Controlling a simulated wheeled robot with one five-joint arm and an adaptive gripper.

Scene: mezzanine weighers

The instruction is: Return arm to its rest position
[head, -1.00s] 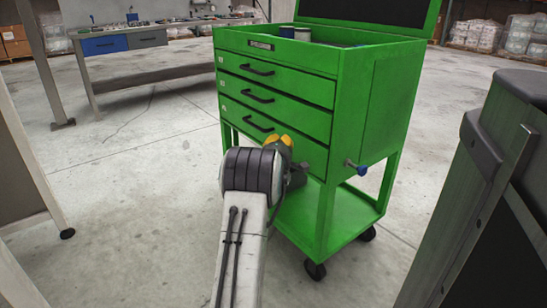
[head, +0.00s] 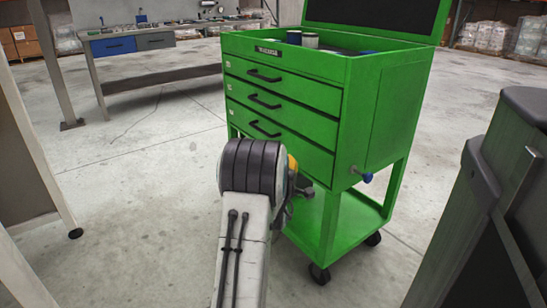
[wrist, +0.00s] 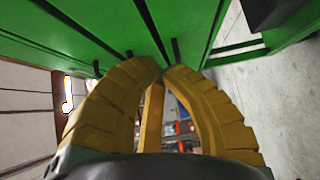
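My arm reaches up from the bottom of the head view, in front of the green tool cart (head: 378,125). My gripper is mostly hidden behind the arm's dark joint there, with only a bit of yellow showing. In the wrist view the curved yellow fingers of my gripper (wrist: 163,70) come together at their tips. I see nothing held between them. The cart's green drawer fronts (wrist: 100,30) and dark handles lie beyond the fingertips. I cannot tell the exact gap to the cart.
The cart has an open lid, cans on top, casters and a blue-tipped side knob (head: 366,177). A workbench (head: 150,70) stands back left. A grey post and panel (head: 32,170) stand at left. A dark cabinet-like object (head: 490,200) is close at right. Floor between is open.

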